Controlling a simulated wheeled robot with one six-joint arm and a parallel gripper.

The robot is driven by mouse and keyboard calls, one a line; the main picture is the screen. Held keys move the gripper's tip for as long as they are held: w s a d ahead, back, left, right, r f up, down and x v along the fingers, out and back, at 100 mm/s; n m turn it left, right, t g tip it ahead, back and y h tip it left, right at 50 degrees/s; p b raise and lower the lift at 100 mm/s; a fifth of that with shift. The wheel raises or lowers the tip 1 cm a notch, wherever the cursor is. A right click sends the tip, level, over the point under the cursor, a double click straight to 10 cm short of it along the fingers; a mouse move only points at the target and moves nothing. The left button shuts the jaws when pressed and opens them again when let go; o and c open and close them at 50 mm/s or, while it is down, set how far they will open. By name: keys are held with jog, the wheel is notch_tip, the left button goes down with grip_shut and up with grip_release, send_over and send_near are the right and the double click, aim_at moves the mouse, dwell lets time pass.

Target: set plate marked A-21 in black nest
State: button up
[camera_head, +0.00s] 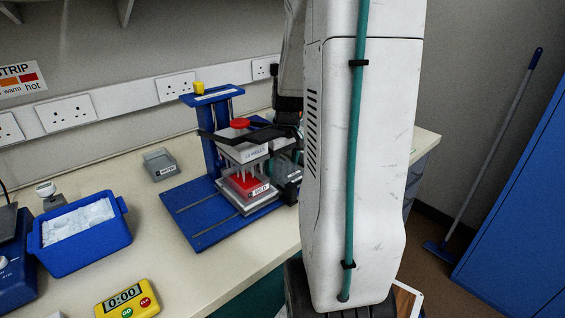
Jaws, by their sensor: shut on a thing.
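My gripper (283,165) is at the right side of the blue pipetting stand, partly hidden by my own arm. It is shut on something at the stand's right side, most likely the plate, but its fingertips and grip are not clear. A red piece (243,184) with a small white label sits low on the stand, inside a pale frame. The label is too small to read surely. Above it is a white block (241,152) with a printed label, under dark bars and a red knob (239,123). I cannot make out the A-21 mark or a black nest for certain.
The blue stand (212,160) has a flat slotted base. A grey labelled tray (160,164) is to its left. A blue ice tub (84,259) and a yellow timer (127,299) are nearer the front left. Bench between tub and stand is clear.

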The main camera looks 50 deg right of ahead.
aim_at(286, 173)
jog(key=o, duration=0.7)
jog(key=shift+f, duration=0.1)
notch_tip(286, 173, up, 12)
jog(key=s, duration=0.1)
jog(key=shift+s+a, duration=0.15)
jog(key=shift+s, duration=0.05)
dwell(0.5)
